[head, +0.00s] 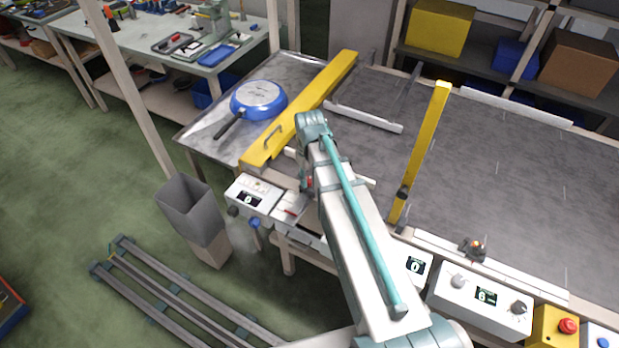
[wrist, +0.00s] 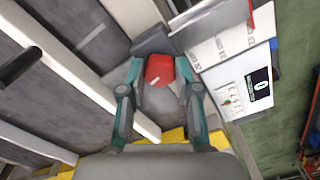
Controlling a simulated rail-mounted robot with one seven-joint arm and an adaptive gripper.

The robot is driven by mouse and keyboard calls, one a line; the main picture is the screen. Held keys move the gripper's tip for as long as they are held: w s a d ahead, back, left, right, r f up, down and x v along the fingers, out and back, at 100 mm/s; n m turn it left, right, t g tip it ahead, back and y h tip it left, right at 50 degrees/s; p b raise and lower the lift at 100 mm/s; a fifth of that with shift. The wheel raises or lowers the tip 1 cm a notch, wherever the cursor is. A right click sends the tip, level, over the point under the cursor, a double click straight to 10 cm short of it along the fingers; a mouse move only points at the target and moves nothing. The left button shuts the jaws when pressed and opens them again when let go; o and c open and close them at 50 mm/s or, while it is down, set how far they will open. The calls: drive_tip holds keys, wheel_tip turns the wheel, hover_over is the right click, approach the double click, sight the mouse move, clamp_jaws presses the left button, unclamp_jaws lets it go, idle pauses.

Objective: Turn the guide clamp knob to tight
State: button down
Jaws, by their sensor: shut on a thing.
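In the head view, a small patch of red (head: 309,183) shows beside my arm. My arm hides most of the gripper and the clamp there. I cannot read any loose or tight marking by the knob.
A white control box with a display (wrist: 234,84) stands close right of the gripper. In the head view, a blue pan (head: 259,98) lies left of a yellow guard (head: 318,92). A yellow bar (head: 425,145) crosses the belt. A grey bin (head: 191,208) stands at the front left.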

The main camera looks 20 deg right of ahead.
sight(310, 180)
drive_tip(key=shift+m, duration=0.4)
drive_tip(key=c, duration=0.8)
unclamp_jaws()
wheel_tip(310, 180, up, 12)
idle(0.5)
